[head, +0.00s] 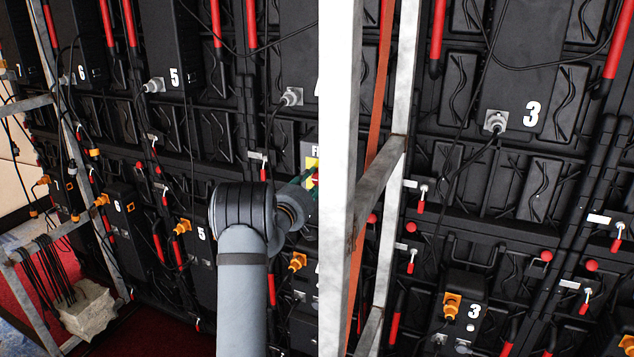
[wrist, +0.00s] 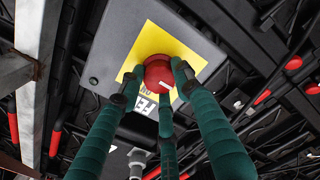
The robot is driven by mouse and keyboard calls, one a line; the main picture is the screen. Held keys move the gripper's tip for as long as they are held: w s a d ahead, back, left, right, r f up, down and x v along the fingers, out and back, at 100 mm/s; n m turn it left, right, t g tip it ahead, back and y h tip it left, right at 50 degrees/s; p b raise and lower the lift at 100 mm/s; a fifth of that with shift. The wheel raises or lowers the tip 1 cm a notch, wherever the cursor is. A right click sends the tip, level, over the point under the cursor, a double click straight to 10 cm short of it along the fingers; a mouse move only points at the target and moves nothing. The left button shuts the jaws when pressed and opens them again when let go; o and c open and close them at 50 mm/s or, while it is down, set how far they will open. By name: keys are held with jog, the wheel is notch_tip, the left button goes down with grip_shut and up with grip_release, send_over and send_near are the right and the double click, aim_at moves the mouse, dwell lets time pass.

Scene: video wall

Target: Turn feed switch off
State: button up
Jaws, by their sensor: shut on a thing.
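The feed switch is a round red knob (wrist: 158,72) on a yellow plate (wrist: 153,42), fixed to a grey box (wrist: 110,62). A white line marks the knob's face. The box's label, starting "FE", is partly covered by my fingers. My gripper (wrist: 156,79) has three green fingers, closed around the knob in the wrist view. In the head view, my gripper (head: 300,184) reaches the grey box (head: 306,150) from the left, and a sliver of the yellow plate (head: 312,165) shows. A white post hides most of the box there.
A white metal post (head: 340,180) stands just right of my gripper, with an orange strap (head: 378,90) behind it. Black panels with numbered units (head: 510,125), cables and red handles (head: 437,30) fill the wall. A stone-like block (head: 88,308) sits at the lower left.

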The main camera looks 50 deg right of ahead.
jog(key=shift+w+a+r, duration=0.2)
jog(key=shift+w+r, duration=0.15)
jog(key=shift+w, duration=0.05)
jog(key=o, duration=0.9)
jog(key=shift+f, duration=0.1)
jog(key=shift+o, duration=1.1)
jog(key=shift+f, duration=0.1)
jog(key=shift+s, duration=0.1)
jog(key=shift+s+d+f, duration=0.1)
jog(key=v, duration=1.2)
